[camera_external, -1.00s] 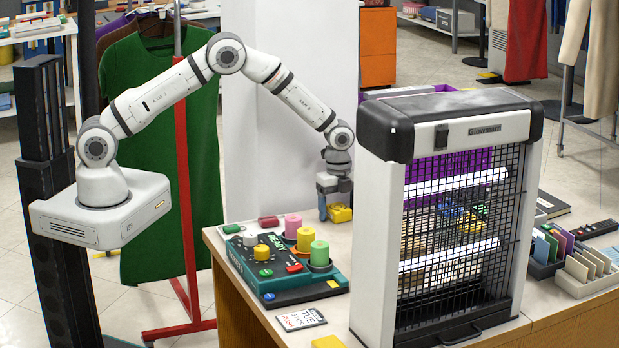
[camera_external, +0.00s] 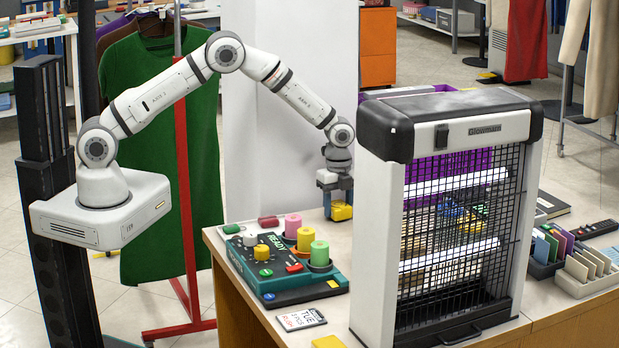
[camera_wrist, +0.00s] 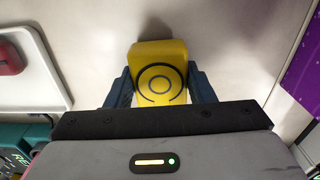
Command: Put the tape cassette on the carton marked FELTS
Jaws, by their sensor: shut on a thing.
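A yellow, rounded block with dark rings on its face (camera_external: 341,211), which I take as the tape cassette, is at the far part of the counter, left of the heater. My gripper (camera_external: 338,203) points down with its fingers on either side of it. In the wrist view the yellow cassette (camera_wrist: 160,75) sits between the two blue fingertips of my gripper (camera_wrist: 160,88), shut on it. I cannot tell whether it still touches the counter. I can read the marking FELTS on no carton in these views.
A Glowmarn heater with a grille (camera_external: 455,210) stands tall right of my gripper and hides counter behind it. A teal READY device (camera_external: 290,280) with coloured knobs lies in front. Card trays (camera_external: 583,275) stand right.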

